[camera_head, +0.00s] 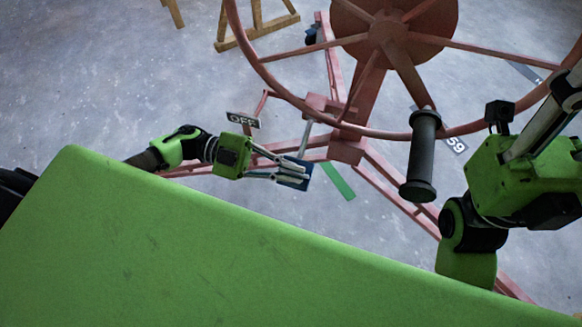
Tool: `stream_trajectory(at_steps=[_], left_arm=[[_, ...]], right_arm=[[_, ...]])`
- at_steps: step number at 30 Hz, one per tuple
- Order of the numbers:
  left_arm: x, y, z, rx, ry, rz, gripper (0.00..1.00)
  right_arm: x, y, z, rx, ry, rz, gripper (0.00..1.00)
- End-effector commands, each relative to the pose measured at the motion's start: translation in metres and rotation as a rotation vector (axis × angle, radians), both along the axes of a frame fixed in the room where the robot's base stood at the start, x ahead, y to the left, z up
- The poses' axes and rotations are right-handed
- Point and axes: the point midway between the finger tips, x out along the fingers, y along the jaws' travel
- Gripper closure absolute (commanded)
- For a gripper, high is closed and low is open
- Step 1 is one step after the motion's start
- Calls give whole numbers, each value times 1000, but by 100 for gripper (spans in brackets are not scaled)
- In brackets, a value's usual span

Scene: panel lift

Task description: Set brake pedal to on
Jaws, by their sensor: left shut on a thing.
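The brake pedal shows as a small blue pad (302,185) at the end of a thin grey arm, low on the red panel lift, left of its centre post. My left gripper (291,172) reaches in from the left and its fingers are closed at the pad, partly covering it. An OFF label (242,120) stands just above and left of that gripper. The pedal's exact tilt is hard to tell. My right gripper (560,105) is at the right edge, with pale fingers pointing up and partly cut off, so its opening is unclear.
A large red wheel (272,87) with a black crank handle (422,160) stands above the pedal. A green strip (338,182) lies right of the pad. Wooden stands (258,27) are at the back. Grey floor is open at left.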

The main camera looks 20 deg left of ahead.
Motion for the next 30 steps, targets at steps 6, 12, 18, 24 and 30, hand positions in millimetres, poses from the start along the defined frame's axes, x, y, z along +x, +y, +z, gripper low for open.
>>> stream_trajectory(at_steps=[6,12,18,24,30], left_arm=[[-7,-2,-6,2,5,-19,100],[-7,-2,-7,3,7,-18,100],[-7,-2,-7,3,8,-16,77],[-4,-1,-6,1,5,-11,77],[-3,9,-6,4,6,-8,77]], right_arm=[[-1,0,1,-1,-7,0,60],[-1,0,1,-3,-8,1,60],[-2,1,0,-6,-9,1,60],[-2,1,0,-6,-9,1,60],[-2,1,0,-7,-10,1,60]])
